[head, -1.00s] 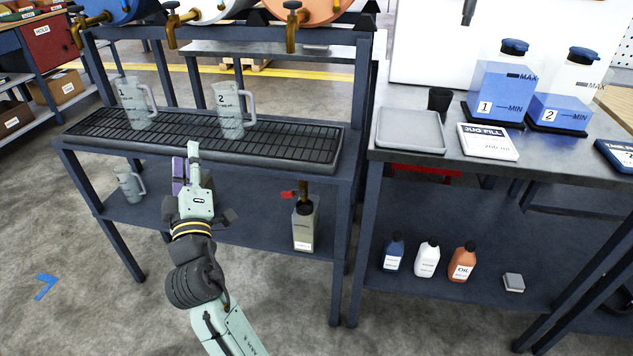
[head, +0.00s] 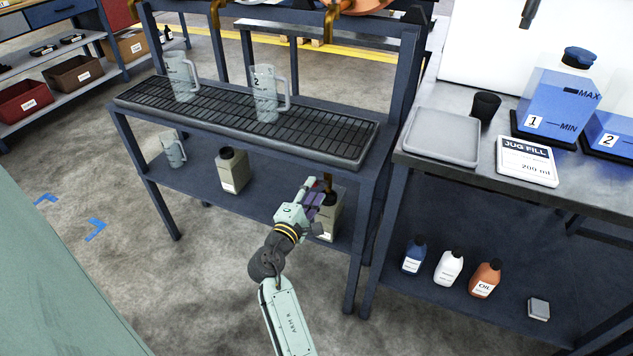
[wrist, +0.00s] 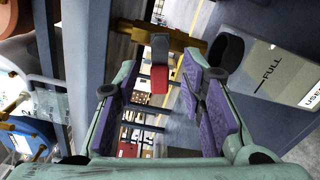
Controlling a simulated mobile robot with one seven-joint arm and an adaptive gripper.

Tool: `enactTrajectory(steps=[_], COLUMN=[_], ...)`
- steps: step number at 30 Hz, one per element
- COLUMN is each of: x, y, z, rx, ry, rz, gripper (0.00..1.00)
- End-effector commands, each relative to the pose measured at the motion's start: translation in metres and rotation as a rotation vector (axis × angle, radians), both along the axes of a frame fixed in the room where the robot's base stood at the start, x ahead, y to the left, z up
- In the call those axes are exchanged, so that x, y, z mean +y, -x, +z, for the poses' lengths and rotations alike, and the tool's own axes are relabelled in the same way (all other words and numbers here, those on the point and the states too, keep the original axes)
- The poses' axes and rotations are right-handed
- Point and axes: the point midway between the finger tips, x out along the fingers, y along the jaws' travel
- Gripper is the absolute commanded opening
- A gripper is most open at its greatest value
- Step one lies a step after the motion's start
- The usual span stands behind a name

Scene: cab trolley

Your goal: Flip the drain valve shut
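The drain valve shows in the wrist view as a brass pipe (wrist: 185,38) with a red-tipped lever (wrist: 160,79). The red tip lies between the two purple-padded fingers in that picture; I cannot tell how deep it sits or see contact. My gripper (wrist: 168,100) is open. In the head view my gripper (head: 316,197) is under the drip tray's right end, just in front of the brass drain pipe (head: 327,178), and hides most of the lever. A waste container (head: 331,222) stands below the pipe, partly hidden; its "FULL" mark (wrist: 270,66) shows in the wrist view.
The drip tray (head: 330,146) above bears two jugs (head: 268,95). A rack leg (head: 362,230) stands right of my gripper. Another container (head: 232,171) and a jug (head: 173,150) are on the lower shelf. Floor in front is clear.

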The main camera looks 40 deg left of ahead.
Motion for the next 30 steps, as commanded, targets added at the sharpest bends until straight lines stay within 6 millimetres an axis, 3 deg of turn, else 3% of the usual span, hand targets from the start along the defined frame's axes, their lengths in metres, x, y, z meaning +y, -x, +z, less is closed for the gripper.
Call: enactTrajectory(steps=[6,17,30], x=[0.006,0.007,0.007], y=[-0.025,-0.029,-0.029], z=[0.001,0.000,0.000], rx=[-0.001,0.001,0.000], ry=[0.000,-0.002,-0.001], rz=[0.001,0.001,0.001], gripper=[0.37,0.37,0.07])
